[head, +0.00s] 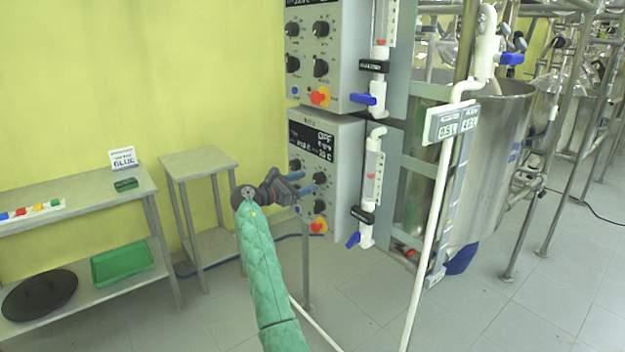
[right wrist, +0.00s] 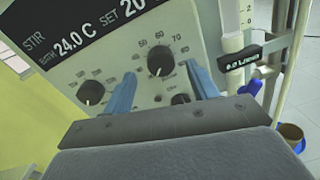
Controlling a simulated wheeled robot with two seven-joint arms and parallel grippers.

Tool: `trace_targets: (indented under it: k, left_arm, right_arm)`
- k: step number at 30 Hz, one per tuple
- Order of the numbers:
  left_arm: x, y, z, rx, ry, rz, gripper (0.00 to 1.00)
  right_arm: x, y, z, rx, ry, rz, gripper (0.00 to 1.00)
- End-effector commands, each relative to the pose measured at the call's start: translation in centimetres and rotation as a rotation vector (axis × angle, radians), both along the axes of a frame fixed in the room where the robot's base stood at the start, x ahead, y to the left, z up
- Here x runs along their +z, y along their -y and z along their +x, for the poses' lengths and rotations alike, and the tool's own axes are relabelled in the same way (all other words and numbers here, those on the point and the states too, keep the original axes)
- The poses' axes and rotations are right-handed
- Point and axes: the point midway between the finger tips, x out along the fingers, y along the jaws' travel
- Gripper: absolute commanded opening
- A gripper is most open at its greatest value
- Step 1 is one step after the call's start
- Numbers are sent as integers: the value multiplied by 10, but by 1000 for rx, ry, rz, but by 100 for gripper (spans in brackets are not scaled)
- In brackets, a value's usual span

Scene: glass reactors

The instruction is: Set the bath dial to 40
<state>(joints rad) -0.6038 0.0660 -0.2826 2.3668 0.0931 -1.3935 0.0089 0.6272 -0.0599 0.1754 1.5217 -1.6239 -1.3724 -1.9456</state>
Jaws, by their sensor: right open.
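The lower control box (head: 338,150) has a dark display and several black dials. In the right wrist view its display (right wrist: 75,40) reads bath 24.0 C and set 20, the last digits cut off. A black dial (right wrist: 160,61) with a scale showing 60, 70 and 80 sits below the display. My right gripper (head: 305,183) is at the box's front, its blue fingers open. In the right wrist view the open gripper (right wrist: 161,74) has one finger on each side of this dial; I cannot tell whether they touch it. My left gripper is not in view.
Another dial (right wrist: 91,93) is to the left. A red-and-yellow stop button (head: 318,226) is low on the box. A similar box (head: 335,60) is above. A flow tube with a blue valve (head: 353,240) stands to the right. A small table (head: 198,162) stands left.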

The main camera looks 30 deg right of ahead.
Motion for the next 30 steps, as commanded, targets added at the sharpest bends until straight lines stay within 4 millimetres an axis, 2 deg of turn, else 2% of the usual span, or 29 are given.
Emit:
trace_targets:
  k: [6, 16, 17, 23, 30]
  left_arm:
    - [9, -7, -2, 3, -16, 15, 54]
    - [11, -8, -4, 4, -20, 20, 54]
    - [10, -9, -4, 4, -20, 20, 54]
    - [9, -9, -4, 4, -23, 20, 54]
    - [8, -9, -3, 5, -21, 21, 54]
  right_arm:
    - [1, 29, 1, -1, 0, -1, 58]
    - [0, 35, 1, 0, 1, 1, 58]
    - [0, 35, 1, 0, 1, 1, 55]
    - [0, 35, 1, 0, 1, 1, 15]
    - [0, 35, 1, 0, 13, 1, 14]
